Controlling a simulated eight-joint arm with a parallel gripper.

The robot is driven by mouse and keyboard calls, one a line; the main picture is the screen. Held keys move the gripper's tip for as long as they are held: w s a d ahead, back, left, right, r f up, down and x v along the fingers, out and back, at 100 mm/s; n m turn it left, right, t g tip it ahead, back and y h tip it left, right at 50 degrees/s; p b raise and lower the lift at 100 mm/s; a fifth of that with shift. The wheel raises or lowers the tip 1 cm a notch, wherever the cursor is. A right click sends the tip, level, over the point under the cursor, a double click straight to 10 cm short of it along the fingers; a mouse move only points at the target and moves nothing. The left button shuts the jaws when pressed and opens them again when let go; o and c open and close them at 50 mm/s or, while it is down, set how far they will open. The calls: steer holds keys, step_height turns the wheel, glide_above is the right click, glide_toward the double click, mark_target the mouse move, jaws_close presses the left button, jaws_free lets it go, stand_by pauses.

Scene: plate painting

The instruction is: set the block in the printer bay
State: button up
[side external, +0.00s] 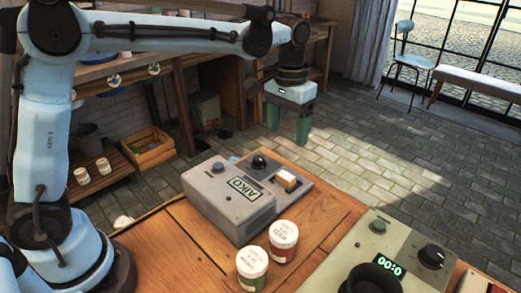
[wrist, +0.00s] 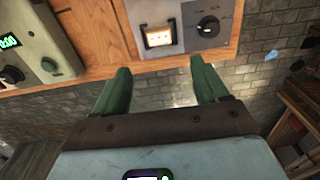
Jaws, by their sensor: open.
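A small block (side external: 286,177) with a pale top and a tan side sits on the low grey deck of the grey AIKO machine (side external: 225,203), which looks like the printer.
Two lidded paint jars (side external: 283,240) (side external: 252,266) stand in front of the machine on the wooden table (side external: 185,245). A green-grey device (side external: 400,240) with a timer display and knobs is at the right. A black knob (wrist: 208,26) is beside the block. Beyond the table is open brick floor.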

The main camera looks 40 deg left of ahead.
steer(key=s+a+t, duration=0.2)
steer(key=s, duration=0.3)
steer(key=s+a+t, duration=0.2)
steer(key=s, duration=0.3)
steer(key=s+a+f+t, duration=0.1)
steer(key=s+a+t, duration=0.1)
steer(key=s, duration=0.3)
steer(key=shift+s+a, duration=0.15)
steer(key=shift+a, duration=0.35)
steer(key=shift+s+a+f+t, duration=0.15)
steer(key=shift+s+f+t, duration=0.25)
steer(key=shift+t, duration=0.1)
